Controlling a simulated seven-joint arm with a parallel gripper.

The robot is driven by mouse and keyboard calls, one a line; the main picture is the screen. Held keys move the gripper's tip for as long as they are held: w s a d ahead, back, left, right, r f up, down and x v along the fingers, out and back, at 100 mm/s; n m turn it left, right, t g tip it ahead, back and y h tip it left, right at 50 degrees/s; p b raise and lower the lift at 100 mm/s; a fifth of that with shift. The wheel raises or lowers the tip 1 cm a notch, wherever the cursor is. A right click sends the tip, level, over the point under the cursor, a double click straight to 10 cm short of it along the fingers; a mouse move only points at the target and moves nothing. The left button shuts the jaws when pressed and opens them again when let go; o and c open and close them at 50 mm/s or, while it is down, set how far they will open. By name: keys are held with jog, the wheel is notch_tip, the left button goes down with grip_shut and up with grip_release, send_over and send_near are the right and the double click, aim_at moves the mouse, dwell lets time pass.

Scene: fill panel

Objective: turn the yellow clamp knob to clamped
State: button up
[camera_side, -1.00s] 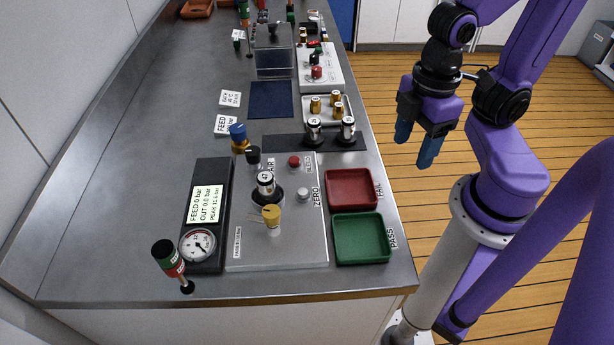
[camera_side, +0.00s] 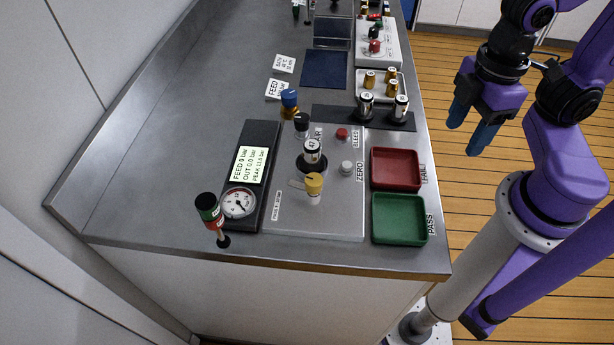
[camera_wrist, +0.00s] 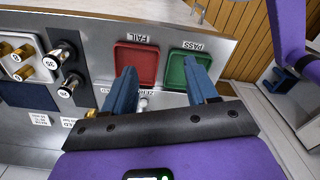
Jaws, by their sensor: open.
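The yellow clamp knob (camera_side: 314,183) stands on the light metal panel (camera_side: 290,222), in front of a dark round fixture holding a cylinder marked 47 (camera_side: 312,152). A thin lever or pointer shows at the knob's left side. My gripper (camera_side: 465,130) is open and empty, with blue fingers, raised off the bench's right edge and well away from the knob. In the wrist view my gripper (camera_wrist: 163,92) points toward the bench near the trays. The knob is not seen in the wrist view; my gripper covers the lower part.
A red FAIL tray (camera_side: 396,169) and green PASS tray (camera_side: 399,219) lie right of the panel. A gauge and display unit (camera_side: 250,165) sits left, with a red-green-black post (camera_side: 210,212). A blue-topped valve (camera_side: 289,103) and black knob (camera_side: 302,125) stand behind.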

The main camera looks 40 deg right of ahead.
jog(key=w+a+r+n, duration=0.4)
jog(key=w+a+n, duration=0.25)
jog(key=a, duration=0.35)
jog(key=n, duration=0.8)
send_near(314, 180)
notch_tip(314, 180, down, 9)
jog(key=shift+w+a, duration=0.15)
jog(key=c, duration=1.1)
